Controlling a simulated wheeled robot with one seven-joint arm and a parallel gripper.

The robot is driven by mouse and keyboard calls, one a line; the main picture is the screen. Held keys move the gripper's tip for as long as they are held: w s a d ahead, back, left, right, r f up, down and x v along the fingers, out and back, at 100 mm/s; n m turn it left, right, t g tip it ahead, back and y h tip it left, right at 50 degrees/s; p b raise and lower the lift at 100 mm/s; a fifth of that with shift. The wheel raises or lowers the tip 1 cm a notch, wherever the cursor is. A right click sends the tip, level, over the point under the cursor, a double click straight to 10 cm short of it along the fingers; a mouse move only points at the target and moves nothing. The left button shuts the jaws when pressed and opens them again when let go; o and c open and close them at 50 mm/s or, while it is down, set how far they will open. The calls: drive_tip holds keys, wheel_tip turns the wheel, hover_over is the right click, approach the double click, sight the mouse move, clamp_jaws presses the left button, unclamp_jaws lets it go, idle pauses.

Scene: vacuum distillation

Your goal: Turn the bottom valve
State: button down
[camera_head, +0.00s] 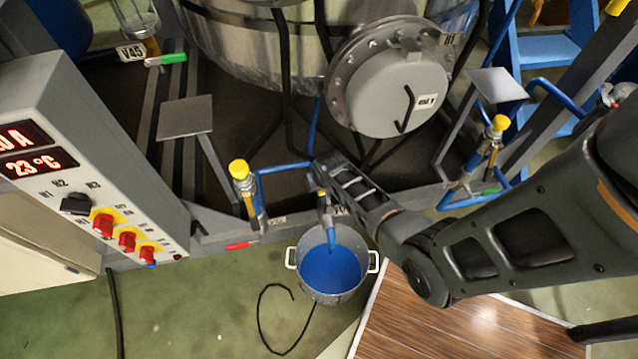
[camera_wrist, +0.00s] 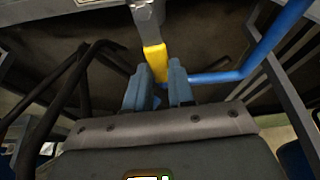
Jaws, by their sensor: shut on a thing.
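The bottom valve (camera_head: 328,228) is a metal fitting with a blue spout above a pot, at the middle of the head view. Its yellow handle (camera_wrist: 157,62) shows in the wrist view, running down from a metal fitting to between the fingers. My gripper (camera_wrist: 160,84) is shut on this yellow handle, near its lower end. In the head view my arm reaches in from the right, and its end is beside the valve. The fingertips are hard to make out there.
A grey pot (camera_head: 335,297) with blue inside stands under the spout. A red-handled valve (camera_head: 238,246) is to the left, and a green-handled valve (camera_head: 490,191) to the right. A blue pipe (camera_wrist: 265,48) runs close to my fingers. A control panel (camera_head: 75,170) stands at the left.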

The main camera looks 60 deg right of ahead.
sight(323, 197)
drive_tip(key=c, duration=1)
unclamp_jaws()
drive_tip(key=shift+o, duration=0.2)
drive_tip(key=shift+p+v, duration=1.25)
drive_tip(key=shift+v, duration=2.6)
